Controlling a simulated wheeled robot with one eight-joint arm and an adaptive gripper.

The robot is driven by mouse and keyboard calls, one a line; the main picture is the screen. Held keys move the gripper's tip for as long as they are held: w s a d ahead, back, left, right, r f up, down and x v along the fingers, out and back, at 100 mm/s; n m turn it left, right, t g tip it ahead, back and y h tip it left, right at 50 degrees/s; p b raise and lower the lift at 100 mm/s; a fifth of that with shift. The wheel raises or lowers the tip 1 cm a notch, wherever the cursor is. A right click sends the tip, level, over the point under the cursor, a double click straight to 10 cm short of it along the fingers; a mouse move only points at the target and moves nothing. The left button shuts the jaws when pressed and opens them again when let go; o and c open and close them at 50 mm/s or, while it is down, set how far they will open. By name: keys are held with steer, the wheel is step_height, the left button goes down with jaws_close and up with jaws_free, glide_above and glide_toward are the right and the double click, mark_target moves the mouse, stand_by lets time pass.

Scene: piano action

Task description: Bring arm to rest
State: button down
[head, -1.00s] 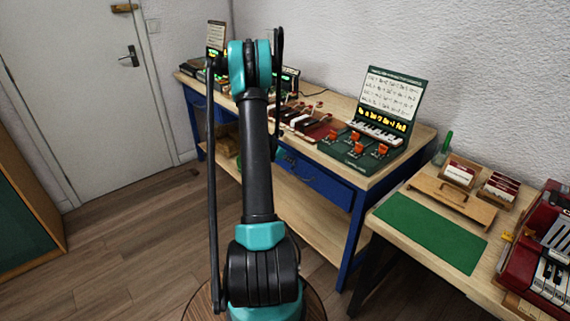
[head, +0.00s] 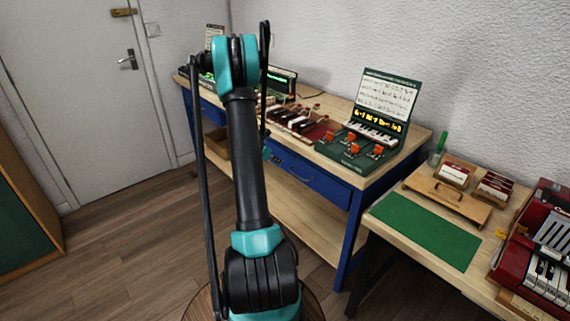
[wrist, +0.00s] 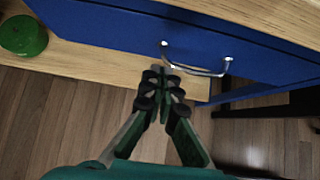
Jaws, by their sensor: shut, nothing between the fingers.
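My gripper (wrist: 161,84) shows in the wrist view with its fingertips together and nothing between them. It points at the front of the blue workbench, just below and left of the drawer's metal handle (wrist: 195,62). I cannot tell whether it touches the bench. In the head view my arm (head: 248,165) rises upright in the middle, and the gripper is hidden behind it.
The blue workbench (head: 312,187) carries a green panel with orange clips (head: 350,150) and a red key assembly (head: 298,122). A second table with a green mat (head: 425,231) and a red accordion (head: 545,250) stands right. A green round object (wrist: 22,36) lies on the lower shelf.

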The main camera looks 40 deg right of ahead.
steer(key=s+a+r+m+t+y, duration=0.1)
steer(key=s+a+r+m, duration=0.2)
steer(key=a, duration=0.5)
steer(key=s+a+r+m+t+y, duration=0.1)
steer(key=s+a+r+m+y, duration=0.2)
steer(key=a, duration=0.6)
steer(key=s+a+r+m+t, duration=0.1)
steer(key=s+a+r+m, duration=0.25)
steer(key=a, duration=0.45)
steer(key=s+a+f+m+y, duration=0.1)
steer(key=s+a+m+y, duration=0.4)
steer(key=s+a+m, duration=0.4)
steer(key=s+a, duration=0.7)
steer(key=a, duration=0.1)
steer(key=shift+f+t, duration=0.25)
steer(key=shift+t, duration=0.05)
